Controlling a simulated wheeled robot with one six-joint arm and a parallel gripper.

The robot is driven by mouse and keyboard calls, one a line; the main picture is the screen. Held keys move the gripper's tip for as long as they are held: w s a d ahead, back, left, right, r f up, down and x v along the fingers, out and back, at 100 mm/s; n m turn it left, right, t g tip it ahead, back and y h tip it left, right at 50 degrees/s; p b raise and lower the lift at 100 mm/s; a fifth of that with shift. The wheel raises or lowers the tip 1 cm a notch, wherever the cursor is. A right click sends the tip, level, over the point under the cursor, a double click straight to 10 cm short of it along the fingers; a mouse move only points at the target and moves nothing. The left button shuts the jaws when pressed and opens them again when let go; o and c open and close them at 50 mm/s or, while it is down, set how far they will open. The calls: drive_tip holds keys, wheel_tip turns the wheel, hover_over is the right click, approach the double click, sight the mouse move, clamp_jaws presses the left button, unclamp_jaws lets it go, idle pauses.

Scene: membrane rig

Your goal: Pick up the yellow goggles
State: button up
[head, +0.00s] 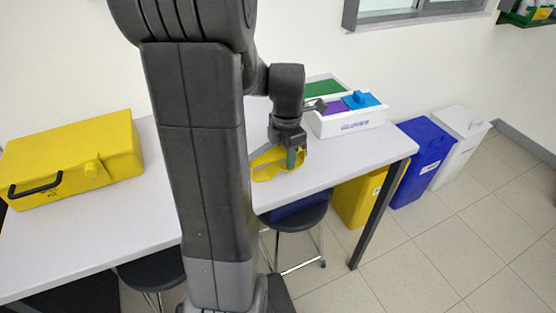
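The yellow goggles (266,171) are at the white table's (350,157) front part, right of my arm's thick upright link, which hides part of the table beside them. My gripper (293,158) points down right at the goggles, with its fingers overlapping their right side in the picture. The fingers are small and partly merged with the goggles, so I cannot tell whether they are open or closed on them. I also cannot tell whether the goggles touch the tabletop.
A yellow case (75,155) with a black handle lies on the table's left. A white glove box (347,124) stands behind my gripper on the right. Yellow (358,200), blue (424,165) and white (462,140) bins stand on the floor. Stools (300,213) sit at the front edge.

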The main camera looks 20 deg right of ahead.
drive_tip(key=shift+r, duration=0.15)
wheel_tip(320, 180, up, 10)
drive_tip(key=shift+f+p, duration=0.25)
drive_tip(key=shift+p, duration=0.05)
wheel_tip(320, 180, up, 9)
drive_tip(key=p, duration=0.7)
drive_tip(key=shift+f, duration=0.15)
idle(0.5)
